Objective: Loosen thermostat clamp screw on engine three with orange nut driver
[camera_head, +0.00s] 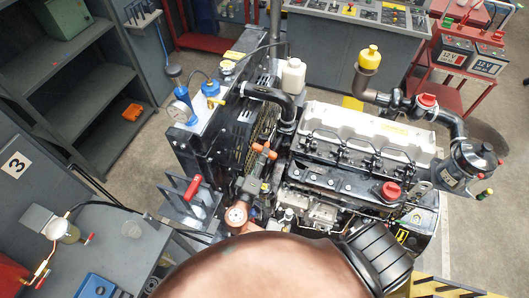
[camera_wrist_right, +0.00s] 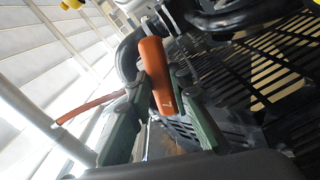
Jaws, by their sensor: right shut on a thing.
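The diesel engine (camera_head: 365,130) stands with its radiator at left, and a black upper hose (camera_head: 270,95) bends down to its front. My right gripper (camera_head: 261,160) is at the front of the engine, below that hose. It is shut on the orange nut driver (camera_head: 271,154). In the right wrist view, the driver's orange handle (camera_wrist_right: 155,75) sits between the two green-grey fingers (camera_wrist_right: 165,125), its far end close to a black hose (camera_wrist_right: 127,52). The driver's tip and the clamp screw cannot be made out. My left gripper is not in view.
A white bottle (camera_head: 293,75) stands behind the hose. A blue-capped gauge unit (camera_head: 180,108) is by the radiator. A cabinet marked 3 (camera_head: 20,165) and a grey bench (camera_head: 120,240) are at left. My own arm hides the bottom centre.

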